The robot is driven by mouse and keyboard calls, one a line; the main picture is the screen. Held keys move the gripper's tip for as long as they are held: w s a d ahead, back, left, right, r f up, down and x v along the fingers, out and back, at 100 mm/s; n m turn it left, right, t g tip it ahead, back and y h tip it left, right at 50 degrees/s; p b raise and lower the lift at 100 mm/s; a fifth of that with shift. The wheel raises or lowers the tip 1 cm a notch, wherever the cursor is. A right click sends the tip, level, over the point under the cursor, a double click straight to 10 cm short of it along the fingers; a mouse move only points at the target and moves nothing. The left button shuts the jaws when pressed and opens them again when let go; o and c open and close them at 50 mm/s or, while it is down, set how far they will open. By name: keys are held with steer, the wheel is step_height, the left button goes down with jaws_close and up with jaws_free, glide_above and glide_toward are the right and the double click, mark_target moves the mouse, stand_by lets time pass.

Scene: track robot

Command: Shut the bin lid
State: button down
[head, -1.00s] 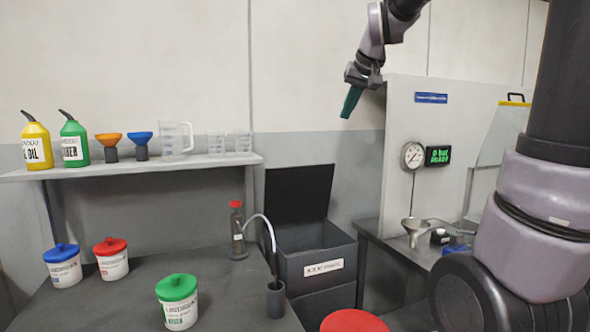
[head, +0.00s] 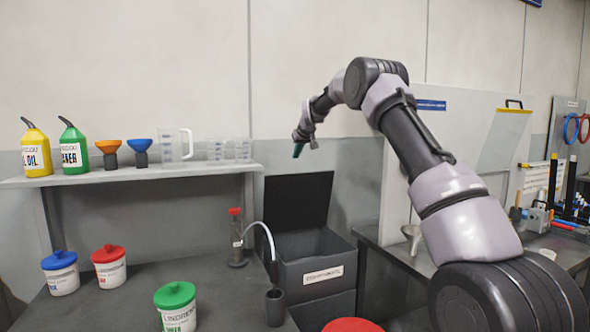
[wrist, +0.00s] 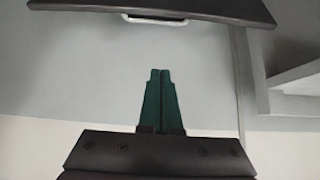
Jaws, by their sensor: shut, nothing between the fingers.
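The dark grey bin (head: 318,262) stands between the bench and the right-hand table, with a white label on its front. Its black lid (head: 298,200) is open and stands upright at the back. My gripper (head: 297,151) is in the air just above the lid's top edge in the head view, small and partly seen. In the wrist view the green fingers (wrist: 160,75) are together with nothing between them. A dark panel edge with a pale handle (wrist: 165,18), which looks like the lid, shows ahead of the fingertips and apart from them.
A board (head: 400,190) stands right of the bin. A red round top (head: 355,325) is in front.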

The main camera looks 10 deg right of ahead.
mark_target(291, 167)
steer(key=x, duration=0.9)
steer(key=shift+w+f, duration=0.15)
steer(key=shift+f, duration=0.15)
steer(key=shift+s+d+f, duration=0.1)
steer(key=shift+s, duration=0.4)
steer(key=shift+s+d+f, duration=0.15)
steer(key=shift+s+f, duration=0.15)
steer(key=shift+s, duration=0.3)
steer(key=shift+s+d+f, duration=0.2)
steer(key=shift+s+f, duration=0.15)
steer(key=shift+s, duration=0.3)
steer(key=shift+s, duration=0.15)
